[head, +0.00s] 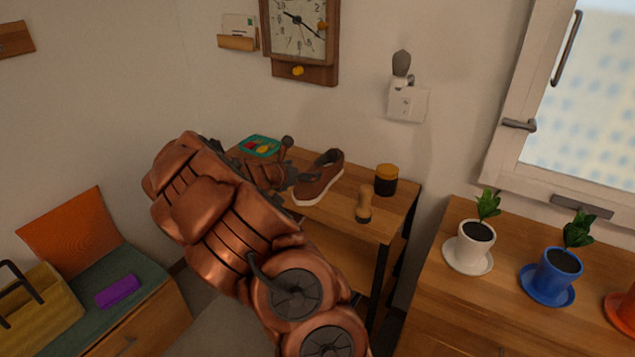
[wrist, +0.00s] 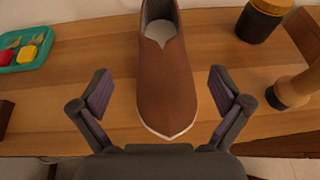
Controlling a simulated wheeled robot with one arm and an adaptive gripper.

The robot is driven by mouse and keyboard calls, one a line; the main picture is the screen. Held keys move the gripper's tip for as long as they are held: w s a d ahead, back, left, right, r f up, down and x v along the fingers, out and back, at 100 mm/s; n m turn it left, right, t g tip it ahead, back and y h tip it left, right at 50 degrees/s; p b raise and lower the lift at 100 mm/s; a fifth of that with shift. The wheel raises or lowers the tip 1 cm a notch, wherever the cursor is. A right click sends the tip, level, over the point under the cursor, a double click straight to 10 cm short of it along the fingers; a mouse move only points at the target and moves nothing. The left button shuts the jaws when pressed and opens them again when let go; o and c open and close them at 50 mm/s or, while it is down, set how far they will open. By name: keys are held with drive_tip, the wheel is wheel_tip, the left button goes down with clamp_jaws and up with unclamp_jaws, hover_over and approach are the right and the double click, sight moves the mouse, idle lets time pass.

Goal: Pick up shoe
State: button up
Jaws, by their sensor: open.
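A brown shoe (head: 319,181) with a white sole lies on a small wooden table, between a teal tray and a dark jar. In the wrist view the shoe (wrist: 167,75) points its toe toward me, its opening at the top of the picture. My gripper (wrist: 160,92) is open, one finger on each side of the shoe's toe, with visible gaps on both sides. In the head view my gripper (head: 290,172) is just left of the shoe, partly hidden by my own arm.
The teal tray (head: 261,146) holds colored pieces. A dark jar with a yellow lid (head: 386,181) and a wooden brush-like item (head: 364,205) stand right of the shoe. Potted plants (head: 475,240) stand on a separate surface at right. Bare tabletop (wrist: 115,60) shows beside the shoe.

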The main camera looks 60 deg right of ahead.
sight(315, 169)
drive_tip(key=shift+x, duration=1.05)
drive_tip(key=shift+f+p+x, duration=0.15)
drive_tip(key=shift+p+x, duration=0.15)
drive_tip(key=shift+x, duration=1.15)
drive_tip(key=shift+f+p+x, duration=0.1)
drive_tip(key=shift+p+x, duration=0.2)
drive_tip(key=shift+x, duration=1.15)
drive_tip(key=shift+s+a, duration=0.1)
drive_tip(key=shift+s, duration=0.05)
drive_tip(key=c, duration=1.4)
drive_tip(key=shift+r, duration=0.1)
